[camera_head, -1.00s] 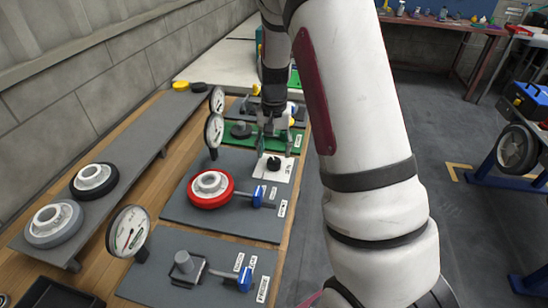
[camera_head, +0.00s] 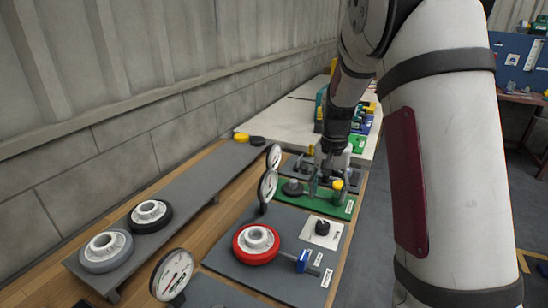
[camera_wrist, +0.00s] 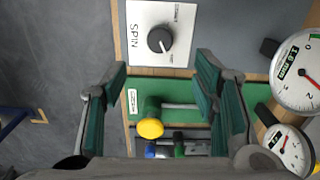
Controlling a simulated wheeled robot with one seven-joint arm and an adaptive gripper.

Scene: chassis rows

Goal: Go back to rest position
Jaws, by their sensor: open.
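My gripper (camera_head: 325,190) is open and empty. In the head view it hangs over the green board (camera_head: 292,192), beyond the black knob (camera_head: 322,228) on its white card. In the wrist view my gripper (camera_wrist: 162,66) has its two green-padded fingers wide apart. The black knob (camera_wrist: 160,40) on the card marked SPIN lies ahead of the fingertips, with nothing between the fingers touching it. A yellow-capped lever (camera_wrist: 150,128) on the green board shows between the fingers, below them. My white arm fills the right of the head view.
A red wheel (camera_head: 242,253) and a blue-handled lever (camera_head: 301,261) sit on a grey board. Round gauges (camera_head: 173,274) stand along its left side. Grey (camera_head: 104,266) and black (camera_head: 134,224) wheels lie on a shelf by the wall. Open floor lies right of the bench.

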